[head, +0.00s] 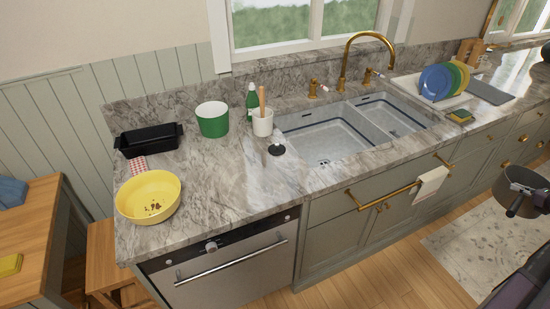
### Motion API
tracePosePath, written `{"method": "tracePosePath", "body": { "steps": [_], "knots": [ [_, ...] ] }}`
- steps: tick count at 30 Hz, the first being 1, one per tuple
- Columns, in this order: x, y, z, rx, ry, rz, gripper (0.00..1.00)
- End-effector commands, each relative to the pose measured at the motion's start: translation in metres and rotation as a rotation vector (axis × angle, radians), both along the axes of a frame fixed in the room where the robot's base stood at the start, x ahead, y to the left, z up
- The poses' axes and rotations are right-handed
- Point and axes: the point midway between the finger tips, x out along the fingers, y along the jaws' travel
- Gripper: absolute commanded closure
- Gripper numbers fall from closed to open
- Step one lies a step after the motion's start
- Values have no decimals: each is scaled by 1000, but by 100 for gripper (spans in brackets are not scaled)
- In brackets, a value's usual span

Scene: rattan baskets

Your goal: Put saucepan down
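A dark grey saucepan (518,183) is at the right edge, partly cut off by the frame. It hangs in the air over the rug, in front of the cabinets and apart from the counter. A dark handle-like part sticks out at its near side. My gripper (541,199) shows only in part as a dark shape at the right edge, against the handle side of the pan. It appears shut on the saucepan; its fingertips are not clear. The marble counter (225,190) runs along the wall.
On the counter stand a yellow bowl (148,197), black baking dish (149,139), green-white pot (212,119), utensil crock (262,123) and green bottle (252,100). The sink (325,145) and a plate rack (437,81) lie farther right. Bare marble lies left of the sink.

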Motion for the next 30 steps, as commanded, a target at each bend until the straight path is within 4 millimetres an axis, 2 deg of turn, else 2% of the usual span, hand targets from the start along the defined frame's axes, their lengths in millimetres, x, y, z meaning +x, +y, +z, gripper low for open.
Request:
{"method": "tracePosePath", "body": {
  "steps": [1, 18, 24, 30],
  "knots": [
    [0, 0, 15, 1, -2, 0, 100],
    [1, 1, 101, 0, -2, 1, 100],
    [1, 1, 116, 0, -2, 1, 100],
    [1, 1, 118, 0, -2, 1, 100]
  ]
}}
